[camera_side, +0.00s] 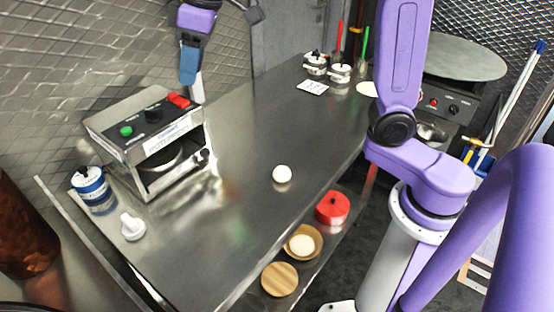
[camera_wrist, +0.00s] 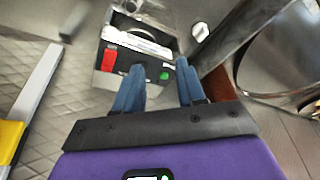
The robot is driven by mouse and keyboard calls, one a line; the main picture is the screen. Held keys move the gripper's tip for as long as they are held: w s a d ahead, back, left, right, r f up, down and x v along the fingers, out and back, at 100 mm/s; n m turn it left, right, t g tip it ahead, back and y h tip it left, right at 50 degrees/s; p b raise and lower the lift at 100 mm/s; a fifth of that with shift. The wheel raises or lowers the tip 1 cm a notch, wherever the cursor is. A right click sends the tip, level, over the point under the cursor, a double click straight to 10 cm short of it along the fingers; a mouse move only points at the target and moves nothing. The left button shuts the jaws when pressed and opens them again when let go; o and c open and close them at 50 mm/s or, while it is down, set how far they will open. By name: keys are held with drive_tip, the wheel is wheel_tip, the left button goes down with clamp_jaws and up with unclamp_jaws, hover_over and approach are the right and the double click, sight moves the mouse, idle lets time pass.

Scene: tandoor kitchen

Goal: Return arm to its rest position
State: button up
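My gripper (camera_side: 190,78), purple with blue fingers, is at the top of the side view, behind and above the roti machine (camera_side: 150,140). In the wrist view my gripper (camera_wrist: 159,68) shows two blue fingers spread apart with nothing between them. The roti machine (camera_wrist: 138,72) shows beyond the fingertips, with its red switch and green button. In the side view a pale upright bar (camera_side: 196,88) on the machine's far side overlaps the fingertips, and I cannot tell whether they touch it.
A white dough ball (camera_side: 282,174) lies on the steel counter (camera_side: 245,135). A blue-white jar (camera_side: 90,186) and a white knob-shaped item (camera_side: 132,227) stand near the machine. The counter's middle is mostly clear.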

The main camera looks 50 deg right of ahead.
drive_tip(key=s+d+f+n, duration=0.1)
drive_tip(key=s+d+f, duration=0.3)
drive_tip(key=s, duration=0.5)
drive_tip(key=s+d+f+n+g+h, duration=0.1)
drive_tip(key=s+d+f, duration=0.3)
drive_tip(key=s, duration=0.5)
drive_tip(key=s+d+f+n+g, duration=0.1)
drive_tip(key=s+d+f+n, duration=0.2)
drive_tip(key=s+f, duration=0.4)
drive_tip(key=s+d, duration=0.1)
drive_tip(key=s, duration=0.1)
drive_tip(key=shift+s+d+h, duration=0.25)
drive_tip(key=shift+s+h, duration=0.1)
drive_tip(key=shift+h, duration=0.05)
